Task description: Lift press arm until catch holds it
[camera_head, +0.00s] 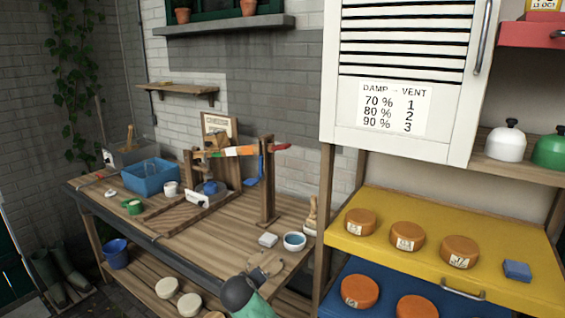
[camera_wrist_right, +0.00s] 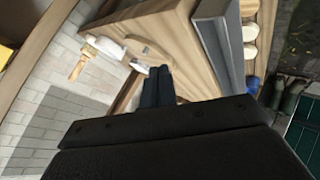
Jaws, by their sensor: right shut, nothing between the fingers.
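The press arm (camera_head: 232,152) is a long bar with orange, green and white bands and a red end (camera_head: 281,147). It runs nearly level across the press on the bench, its right end by a wooden post (camera_head: 268,185). A blue piece (camera_head: 254,181) hangs beside the post; I cannot tell whether it is the catch or whether it touches the arm. My right gripper (camera_wrist_right: 157,86) is shut and empty, with dark fingers together. It is near the bench's front right, apart from the press arm. My left gripper is not in view.
A white cabinet (camera_head: 400,140) and yellow shelf (camera_head: 380,238) with orange cheeses stand to the right.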

